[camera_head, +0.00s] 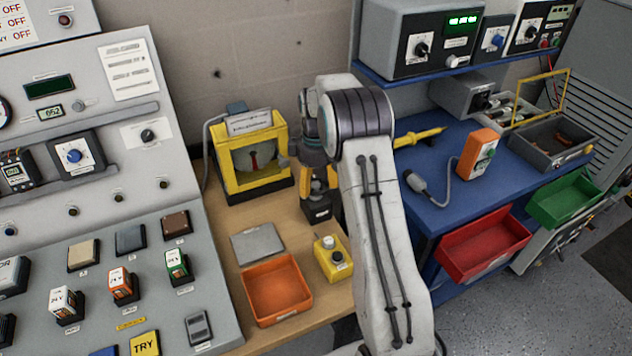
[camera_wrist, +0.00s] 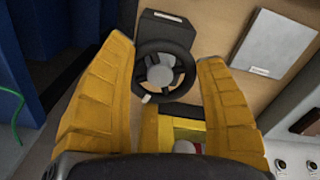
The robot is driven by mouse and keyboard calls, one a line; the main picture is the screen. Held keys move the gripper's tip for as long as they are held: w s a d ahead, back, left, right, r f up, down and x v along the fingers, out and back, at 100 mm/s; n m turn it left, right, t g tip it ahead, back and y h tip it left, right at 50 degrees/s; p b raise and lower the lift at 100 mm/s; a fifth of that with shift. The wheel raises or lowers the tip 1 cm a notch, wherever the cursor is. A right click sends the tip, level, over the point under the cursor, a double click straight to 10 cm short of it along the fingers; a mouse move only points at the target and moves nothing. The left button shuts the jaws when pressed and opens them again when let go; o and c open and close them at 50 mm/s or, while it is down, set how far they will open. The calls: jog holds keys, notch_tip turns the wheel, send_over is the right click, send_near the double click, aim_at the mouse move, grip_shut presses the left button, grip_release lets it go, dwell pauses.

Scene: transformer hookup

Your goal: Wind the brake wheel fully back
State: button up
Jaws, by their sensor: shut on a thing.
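The brake wheel (camera_wrist: 164,77) is a dark round handwheel with a grey hub and a small pale handle at its rim. In the wrist view it lies between the two yellow fingers of my gripper (camera_wrist: 165,62), which is shut on it. A dark block (camera_wrist: 165,28) shows just beyond the wheel. In the head view my gripper (camera_head: 320,186) is over a dark base (camera_head: 318,210) on the wooden bench, right of a yellow-framed gauge (camera_head: 237,185) with a red pointer. There my arm and fingers hide most of the wheel.
A grey plate (camera_head: 258,243), an orange tray (camera_head: 258,318) and a yellow button box (camera_head: 334,260) are on the wooden bench (camera_head: 225,222). A sloped control panel (camera_head: 210,240) stands left. A blue bench (camera_head: 450,205) with red (camera_head: 485,245) and green bins is right.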

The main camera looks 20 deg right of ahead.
aim_at(316, 184)
jog(key=shift+s+f, duration=0.15)
jog(key=o, duration=1.2)
notch_tip(316, 184, up, 12)
jog(key=shift+r, duration=0.1)
dwell(0.5)
